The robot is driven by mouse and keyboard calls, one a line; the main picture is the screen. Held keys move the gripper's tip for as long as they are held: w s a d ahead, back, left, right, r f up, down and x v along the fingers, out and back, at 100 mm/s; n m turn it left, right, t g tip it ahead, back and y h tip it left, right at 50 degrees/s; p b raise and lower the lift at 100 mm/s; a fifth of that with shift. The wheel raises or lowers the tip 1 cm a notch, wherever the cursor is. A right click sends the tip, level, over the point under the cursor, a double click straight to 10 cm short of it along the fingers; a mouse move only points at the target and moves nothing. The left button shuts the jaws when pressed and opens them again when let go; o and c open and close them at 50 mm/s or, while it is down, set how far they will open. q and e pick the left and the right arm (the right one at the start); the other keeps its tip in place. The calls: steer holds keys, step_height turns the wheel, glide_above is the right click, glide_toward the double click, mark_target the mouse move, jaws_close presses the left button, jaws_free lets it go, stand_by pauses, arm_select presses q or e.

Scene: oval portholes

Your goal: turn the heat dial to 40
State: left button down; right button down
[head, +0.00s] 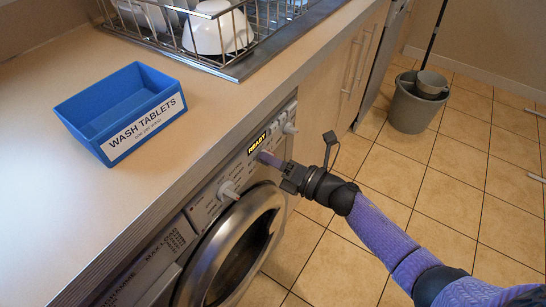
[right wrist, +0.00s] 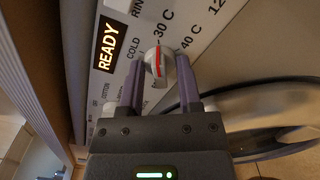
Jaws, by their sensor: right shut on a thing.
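The heat dial (right wrist: 158,66) shows in the right wrist view as a pale round knob with a red line. Labels COLD, 30 C and 40 C stand around it. The red line runs nearly straight up the picture, its upper end towards the 30 C mark. My right gripper (right wrist: 158,84) is shut on the dial, one finger on each side. In the head view, my right gripper (head: 270,160) is at the washing machine's panel, just below the lit READY display (head: 257,143), and hides the dial. My left gripper is not in view.
Other knobs stand on the panel, one to the left (head: 228,190) and one to the right (head: 289,128). The round door (head: 207,262) is below. A blue wash-tablets box (head: 75,102) and a dish rack are on the counter. A bucket (head: 409,110) stands on the floor.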

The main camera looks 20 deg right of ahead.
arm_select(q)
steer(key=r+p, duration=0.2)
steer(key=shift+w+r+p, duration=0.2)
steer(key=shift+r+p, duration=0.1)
arm_select(e)
steer(key=m, duration=1.2)
steer(key=shift+f, duration=0.1)
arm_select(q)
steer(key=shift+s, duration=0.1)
arm_select(e)
steer(key=shift+m, duration=0.3)
steer(key=c, duration=0.7)
jaws_free()
steer(key=o, duration=0.4)
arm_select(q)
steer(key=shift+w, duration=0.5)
